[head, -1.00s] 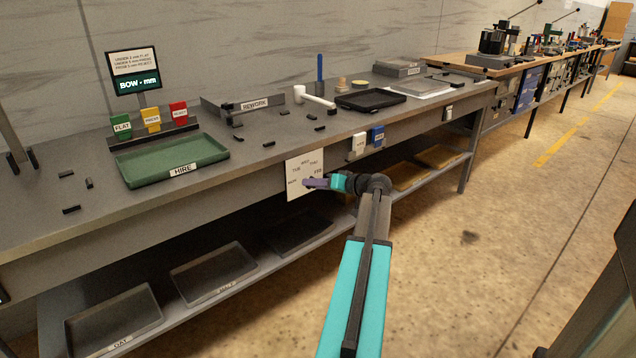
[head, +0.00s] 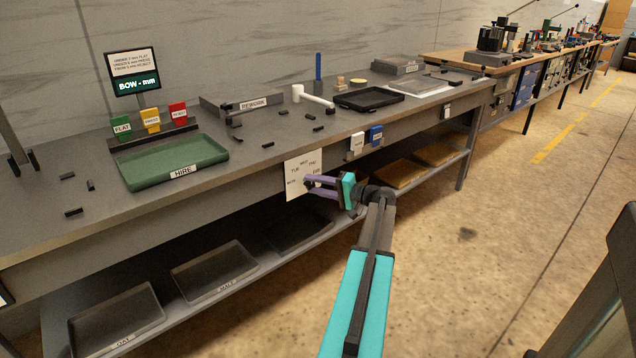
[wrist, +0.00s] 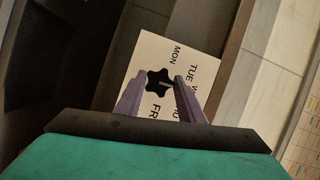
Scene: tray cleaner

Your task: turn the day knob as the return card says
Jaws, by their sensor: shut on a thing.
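The day knob (wrist: 155,80) is a black, lobed knob in the middle of a white day plate (wrist: 203,62) in the wrist view. MON, TUE and part of FRI are readable there; my right finger partly covers the other words. A pale line on the knob seems to point right, toward that finger. The day plate (head: 296,165) hangs on the bench front in the head view. My gripper (head: 308,182) reaches it from the right. In the wrist view my gripper (wrist: 159,77) has its purple fingers shut on the knob's two sides. I cannot identify the return card.
White and blue tags (head: 376,135) hang right of the plate. Grey trays (head: 176,275) lie on the lower shelf.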

